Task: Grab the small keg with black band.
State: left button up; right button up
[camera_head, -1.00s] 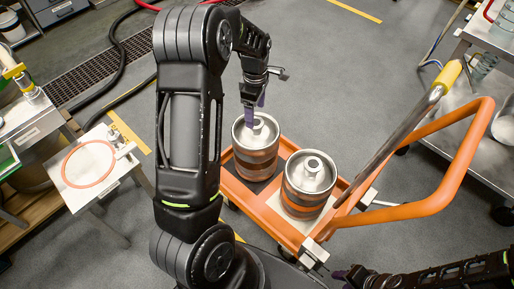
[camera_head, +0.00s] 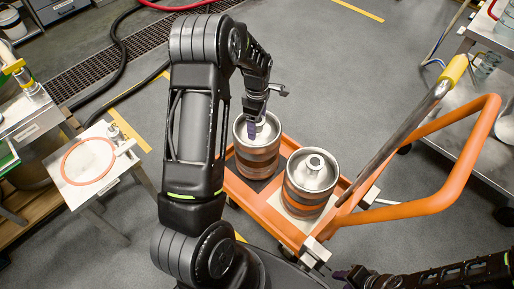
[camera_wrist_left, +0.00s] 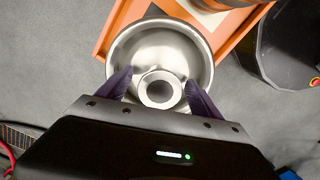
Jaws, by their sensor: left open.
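Two small steel kegs stand upright on an orange cart (camera_head: 268,215). The left keg (camera_head: 258,160) stands on a dark patch, the right keg (camera_head: 308,192) on a pale one. Both show orange-brown and darker bands; I cannot tell clearly which band is black. My left gripper (camera_head: 262,128) is at the left keg's top. In the left wrist view its purple fingers (camera_wrist_left: 159,88) are open on either side of the keg's raised neck (camera_wrist_left: 159,90), with the steel rim (camera_wrist_left: 202,58) around them.
The cart's orange handle (camera_head: 462,180) and a steel bar with a yellow grip (camera_head: 400,125) rise right of the kegs. A small table with an orange ring (camera_head: 88,160) stands left. A steel table (camera_head: 480,115) stands at the right. The floor behind the cart is clear.

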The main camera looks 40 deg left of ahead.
pick_arm(q)
jog(key=shift+c, duration=0.5)
grip_shut()
dwell(0.8)
jog(key=shift+w, duration=0.1)
